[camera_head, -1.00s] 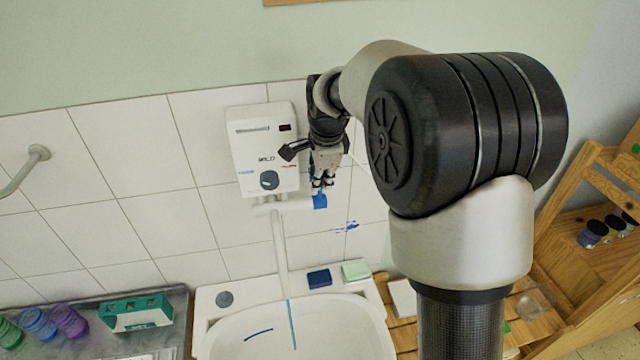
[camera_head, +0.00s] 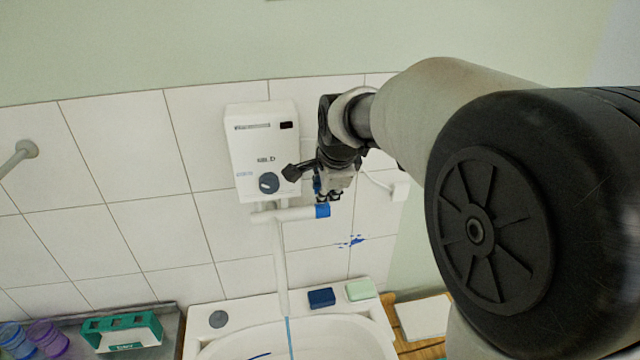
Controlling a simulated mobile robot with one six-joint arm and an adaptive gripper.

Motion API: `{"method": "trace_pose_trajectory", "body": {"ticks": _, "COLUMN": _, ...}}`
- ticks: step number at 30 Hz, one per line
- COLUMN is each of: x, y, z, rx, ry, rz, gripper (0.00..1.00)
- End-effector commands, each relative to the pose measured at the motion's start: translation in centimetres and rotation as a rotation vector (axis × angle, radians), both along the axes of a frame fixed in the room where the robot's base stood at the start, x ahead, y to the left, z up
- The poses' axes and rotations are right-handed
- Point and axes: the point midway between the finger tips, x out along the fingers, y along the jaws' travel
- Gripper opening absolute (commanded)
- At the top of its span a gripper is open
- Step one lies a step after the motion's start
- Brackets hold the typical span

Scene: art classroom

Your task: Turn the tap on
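The tap is a white pipe (camera_head: 283,214) under the wall heater. It has a blue knob (camera_head: 322,210) at its right end and a long white spout (camera_head: 281,265) down toward the basin. My gripper (camera_head: 329,196) points down at the knob, with its fingertips at the knob's upper edge in the picture. The fingers are small, dark and partly overlapped, so I cannot tell their opening or whether they touch the knob. A thin blue line (camera_head: 290,336) runs below the spout's end; I cannot tell whether it is water or paint.
A white heater (camera_head: 262,150) with a dark dial is just left of my gripper. Below are the white basin (camera_head: 240,343), a dark blue block (camera_head: 321,298) and a pale green block (camera_head: 361,289). A teal box (camera_head: 122,332) stands on the left counter. My arm hides the right side.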

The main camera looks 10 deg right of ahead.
Motion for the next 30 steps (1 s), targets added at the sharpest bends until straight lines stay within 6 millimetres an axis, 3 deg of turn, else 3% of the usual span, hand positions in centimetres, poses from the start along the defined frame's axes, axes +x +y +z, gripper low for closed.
{"method": "trace_pose_trajectory", "body": {"ticks": 8, "x": 0.1, "y": -0.2, "z": 0.2, "rx": -0.002, "ry": -0.006, "rz": -0.002, "gripper": 0.36}}
{"method": "trace_pose_trajectory", "body": {"ticks": 20, "x": -0.2, "y": -0.2, "z": 0.4, "rx": -0.003, "ry": 0.0, "rz": -0.002, "gripper": 0.36}}
{"method": "trace_pose_trajectory", "body": {"ticks": 30, "x": -3.4, "y": 0.0, "z": 6.0, "rx": -0.001, "ry": -0.007, "rz": -0.002, "gripper": 0.36}}
